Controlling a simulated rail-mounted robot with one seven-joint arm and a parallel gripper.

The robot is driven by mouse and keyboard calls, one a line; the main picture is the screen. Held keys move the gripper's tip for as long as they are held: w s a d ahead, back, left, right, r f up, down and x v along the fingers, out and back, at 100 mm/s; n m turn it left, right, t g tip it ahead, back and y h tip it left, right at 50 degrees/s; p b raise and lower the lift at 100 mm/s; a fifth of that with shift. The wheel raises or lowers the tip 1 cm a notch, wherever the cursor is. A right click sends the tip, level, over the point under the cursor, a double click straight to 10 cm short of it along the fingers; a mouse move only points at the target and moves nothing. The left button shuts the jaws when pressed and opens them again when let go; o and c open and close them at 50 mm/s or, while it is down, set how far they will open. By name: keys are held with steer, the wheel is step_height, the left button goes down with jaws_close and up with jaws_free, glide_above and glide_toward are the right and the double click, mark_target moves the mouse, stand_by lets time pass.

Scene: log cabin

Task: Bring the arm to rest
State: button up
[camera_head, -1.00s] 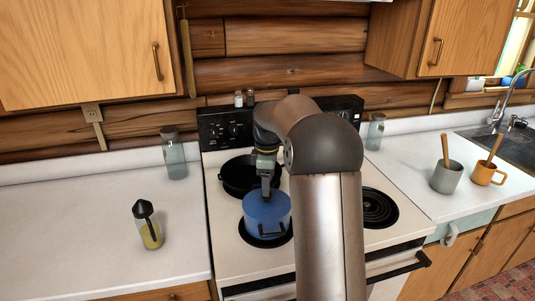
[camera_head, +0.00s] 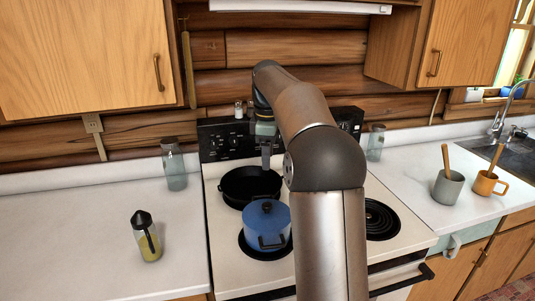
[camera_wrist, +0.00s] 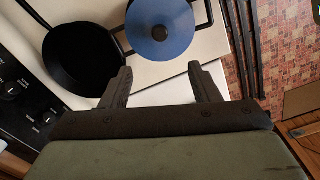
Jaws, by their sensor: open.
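My gripper (camera_head: 266,163) hangs above the back of the stove, over the black pan, at the end of my raised arm. In the wrist view my gripper (camera_wrist: 160,84) shows two dark fingers spread wide with nothing between them. A blue lidded pot (camera_head: 266,226) sits on the front left burner, in front of my gripper and apart from it. The pot also shows in the wrist view (camera_wrist: 160,28), beyond the fingertips. A black pan (camera_head: 249,186) sits behind the pot; it shows at the left of the wrist view (camera_wrist: 82,50).
A glass jar (camera_head: 174,166) and an oil bottle (camera_head: 147,238) stand on the left counter. Cabinets (camera_head: 85,55) and a range hood (camera_head: 300,6) hang above.

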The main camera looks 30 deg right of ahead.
steer(key=s+a+f+m, duration=0.2)
steer(key=s+a+m, duration=0.1)
steer(key=s+a, duration=0.35)
steer(key=s+a+f+m, duration=0.3)
steer(key=s+a, duration=0.2)
steer(key=s, duration=0.3)
steer(key=s+a+f+m, duration=0.2)
steer(key=s+f, duration=0.3)
steer(key=s, duration=0.3)
steer(key=s+a+f+m+t, duration=0.1)
steer(key=s+a+f+m, duration=0.2)
steer(key=s, duration=0.6)
step_height(320, 180, down, 2)
steer(key=shift+a+f, duration=0.15)
steer(key=shift+f, duration=0.1)
steer(key=shift+s, duration=0.15)
